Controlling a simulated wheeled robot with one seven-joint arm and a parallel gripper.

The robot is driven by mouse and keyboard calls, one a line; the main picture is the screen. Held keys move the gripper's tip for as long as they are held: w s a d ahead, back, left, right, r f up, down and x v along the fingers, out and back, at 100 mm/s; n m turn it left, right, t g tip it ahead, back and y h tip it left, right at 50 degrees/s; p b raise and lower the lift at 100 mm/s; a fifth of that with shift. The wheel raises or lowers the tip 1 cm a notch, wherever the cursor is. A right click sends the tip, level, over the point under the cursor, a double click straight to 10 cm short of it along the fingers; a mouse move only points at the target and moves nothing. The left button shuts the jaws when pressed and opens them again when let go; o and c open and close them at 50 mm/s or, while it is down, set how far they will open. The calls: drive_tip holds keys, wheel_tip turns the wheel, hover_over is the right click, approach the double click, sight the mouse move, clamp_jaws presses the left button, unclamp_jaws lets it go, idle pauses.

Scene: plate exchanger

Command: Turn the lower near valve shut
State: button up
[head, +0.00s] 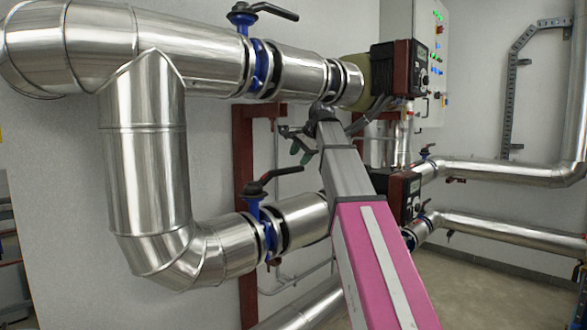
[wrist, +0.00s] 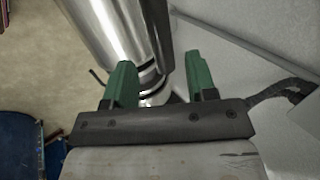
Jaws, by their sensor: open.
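The lower near valve (head: 262,228) has a blue body on the lower silver pipe in the head view. Its black lever (head: 272,180) slants up to the right. My gripper (head: 301,152) is at the end of my arm, just above the lever's right end in the picture; I cannot tell how far apart they are in depth. In the wrist view my gripper (wrist: 163,78) shows two green fingers spread wide, with nothing held between them. Part of a silver pipe (wrist: 105,28) runs beyond the fingers. I cannot make out the lever there.
An upper valve with a black lever (head: 270,10) sits on the upper pipe (head: 200,45). A dark red post (head: 243,160) stands behind the pipes. Pumps (head: 400,68) and a control cabinet (head: 432,45) are at the right. More pipes (head: 500,172) run along the right wall.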

sight(293, 168)
drive_tip(key=shift+x, duration=2.7)
clamp_jaws()
